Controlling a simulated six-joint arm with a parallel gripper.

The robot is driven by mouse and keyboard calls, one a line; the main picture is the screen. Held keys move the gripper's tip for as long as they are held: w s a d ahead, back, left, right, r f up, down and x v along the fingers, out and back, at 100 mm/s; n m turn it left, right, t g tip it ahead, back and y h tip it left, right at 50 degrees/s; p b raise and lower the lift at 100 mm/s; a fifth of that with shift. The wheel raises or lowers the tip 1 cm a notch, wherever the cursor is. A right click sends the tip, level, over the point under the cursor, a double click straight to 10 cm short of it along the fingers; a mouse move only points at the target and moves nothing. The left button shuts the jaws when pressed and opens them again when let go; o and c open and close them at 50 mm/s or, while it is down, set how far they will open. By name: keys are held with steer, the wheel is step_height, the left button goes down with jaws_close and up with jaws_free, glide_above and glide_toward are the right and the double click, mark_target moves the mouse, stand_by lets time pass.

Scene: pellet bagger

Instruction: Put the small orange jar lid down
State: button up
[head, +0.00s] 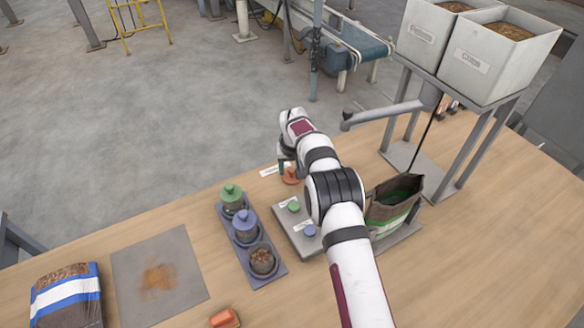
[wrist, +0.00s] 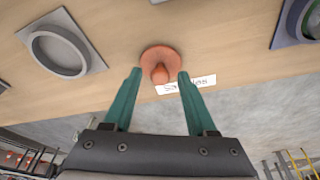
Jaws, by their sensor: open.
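The small orange jar lid (head: 291,177) rests on the wooden table, by a white label card. In the wrist view the lid (wrist: 160,54) lies flat with its knob toward me. My gripper (head: 284,164) is open, with its two teal fingers on either side of the knob in the wrist view (wrist: 160,75). I cannot tell whether the fingers touch it. An open jar of brown pellets (head: 263,261) stands in the near end of the blue-grey rack (head: 279,272). The green-lidded jar (head: 232,196) and the blue-lidded jar (head: 245,226) stand in the same rack.
A grey plate with green and blue buttons (head: 294,206) lies near the lid, and an open bag (head: 391,202) stands right of my arm. The label card (wrist: 186,84) is at the table's far edge. A grey mat (head: 133,262) with orange-brown powder lies at left.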

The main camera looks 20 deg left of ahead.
steer(key=v, duration=1.2)
steer(key=s+d+r+m+g, duration=0.1)
steer(key=s+d+r+m, duration=0.3)
steer(key=s+d+r, duration=0.85)
steer(key=s+d+f+m, duration=0.1)
steer(key=s+d+m, duration=0.1)
steer(key=s, duration=0.7)
steer(key=s+d+f+m+g, duration=0.1)
steer(key=s+d, duration=0.3)
steer(key=s, duration=0.5)
steer(key=s+d+f+m+g, duration=0.1)
steer(key=s+d+f+m, duration=0.1)
steer(key=s, duration=0.7)
steer(key=shift+d+f+m+y, duration=0.25)
steer(key=shift+d+m, duration=0.25)
steer(key=shift+d, duration=0.65)
